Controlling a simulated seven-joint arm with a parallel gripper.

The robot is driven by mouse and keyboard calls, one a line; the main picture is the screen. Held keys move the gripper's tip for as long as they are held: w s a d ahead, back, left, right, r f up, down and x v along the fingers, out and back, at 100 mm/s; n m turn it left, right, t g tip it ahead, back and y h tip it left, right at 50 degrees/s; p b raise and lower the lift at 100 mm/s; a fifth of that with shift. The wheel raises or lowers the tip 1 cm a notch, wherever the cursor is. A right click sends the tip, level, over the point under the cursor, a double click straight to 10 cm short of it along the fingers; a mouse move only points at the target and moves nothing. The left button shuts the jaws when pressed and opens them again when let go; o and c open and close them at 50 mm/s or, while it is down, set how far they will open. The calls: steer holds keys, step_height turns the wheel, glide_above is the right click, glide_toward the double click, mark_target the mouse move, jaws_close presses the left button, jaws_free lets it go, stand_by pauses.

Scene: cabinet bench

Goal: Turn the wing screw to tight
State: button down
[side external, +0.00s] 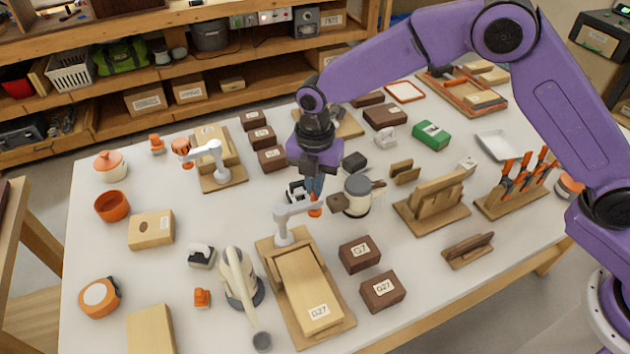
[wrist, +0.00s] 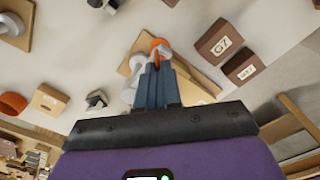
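The wing screw (side external: 315,209) is orange and sits at the end of a white arm (side external: 291,213) on a wooden base with a block labelled G27. It also shows in the wrist view as an orange piece (wrist: 160,46) just beyond the fingertips. My gripper (side external: 315,190) points down over it. The blue fingers (wrist: 157,72) are close together, with the orange piece at their tips, and look shut on it. The fingers hide part of the screw, so its thread and how far it is turned cannot be seen.
A grey-white mug (side external: 357,196) stands just right of the screw. Brown blocks (side external: 360,254) lie in front of it to the right. A similar white arm fixture (side external: 208,150) with an orange knob stands at the back left. A white lever-like object (side external: 240,280) stands left of the base.

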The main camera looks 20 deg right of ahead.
steer(key=m, duration=1.1)
steer(key=shift+f, duration=0.1)
steer(key=m, duration=0.4)
steer(key=shift+m, duration=0.3)
steer(key=m, duration=0.3)
steer(key=shift+m, duration=0.3)
steer(key=m, duration=0.4)
steer(key=shift+m, duration=0.3)
steer(key=m, duration=0.4)
steer(key=shift+s+m, duration=0.1)
steer(key=shift+m, duration=1.6)
